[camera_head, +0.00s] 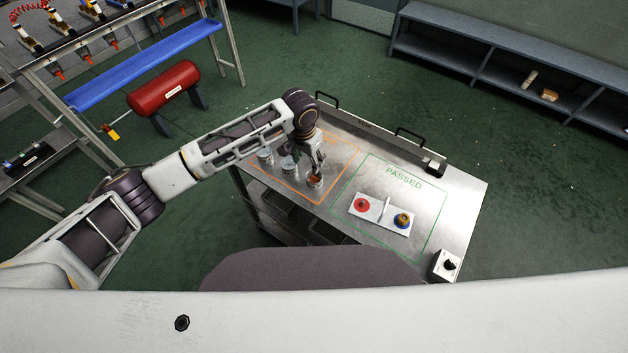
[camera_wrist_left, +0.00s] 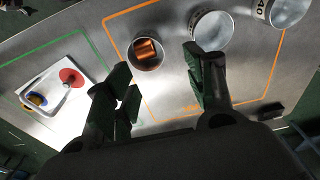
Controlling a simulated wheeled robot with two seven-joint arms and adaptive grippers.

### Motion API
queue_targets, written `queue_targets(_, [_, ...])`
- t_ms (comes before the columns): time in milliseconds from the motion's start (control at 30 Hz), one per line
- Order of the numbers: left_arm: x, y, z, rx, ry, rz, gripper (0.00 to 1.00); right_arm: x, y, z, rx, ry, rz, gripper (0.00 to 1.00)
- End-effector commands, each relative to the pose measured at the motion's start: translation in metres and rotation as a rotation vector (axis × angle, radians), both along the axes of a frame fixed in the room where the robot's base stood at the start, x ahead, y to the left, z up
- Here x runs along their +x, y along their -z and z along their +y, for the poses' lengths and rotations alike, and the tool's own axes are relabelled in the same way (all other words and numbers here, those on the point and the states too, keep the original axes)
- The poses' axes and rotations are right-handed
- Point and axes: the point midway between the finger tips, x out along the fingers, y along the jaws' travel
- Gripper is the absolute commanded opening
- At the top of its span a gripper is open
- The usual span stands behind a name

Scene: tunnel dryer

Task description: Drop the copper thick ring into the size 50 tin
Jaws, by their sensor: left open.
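The copper thick ring (camera_wrist_left: 146,48) lies inside the round rim of a tin (camera_wrist_left: 137,65) in the left wrist view. In the head view a copper patch (camera_head: 314,179) shows at that tin's mouth (camera_head: 315,188). Its size label is not readable. My left gripper (camera_wrist_left: 163,88) is open, with its fingers apart and nothing between them. In the head view the gripper (camera_head: 316,166) is just above this tin. A second tin (camera_wrist_left: 212,28) and a third tin marked 40 (camera_wrist_left: 262,10) stand beside it, open and seemingly empty. My right gripper is not in view.
The tins stand inside an orange outline on a metal table (camera_head: 455,205). A green outline marked PASSED holds a white plate (camera_head: 378,212) with a red disc (camera_head: 362,204) and a blue and yellow piece (camera_head: 402,220). A small box with a black knob (camera_head: 446,265) sits at the table's corner.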

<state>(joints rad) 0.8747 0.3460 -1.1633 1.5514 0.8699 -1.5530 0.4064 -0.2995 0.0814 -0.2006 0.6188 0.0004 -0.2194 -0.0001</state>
Motion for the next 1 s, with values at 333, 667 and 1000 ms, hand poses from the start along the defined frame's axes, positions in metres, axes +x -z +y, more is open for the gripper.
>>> queue_targets(333, [-0.003, -0.037, 0.002, -0.001, 0.000, -0.003, 0.54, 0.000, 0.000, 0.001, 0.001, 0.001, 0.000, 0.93])
queue_targets(667, [-0.007, -0.085, 0.006, -0.001, 0.001, -0.003, 0.54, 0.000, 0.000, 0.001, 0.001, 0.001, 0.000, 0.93])
queue_targets(1000, [-0.011, -0.114, 0.008, -0.001, 0.000, -0.001, 0.54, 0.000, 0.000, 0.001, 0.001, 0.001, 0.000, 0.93])
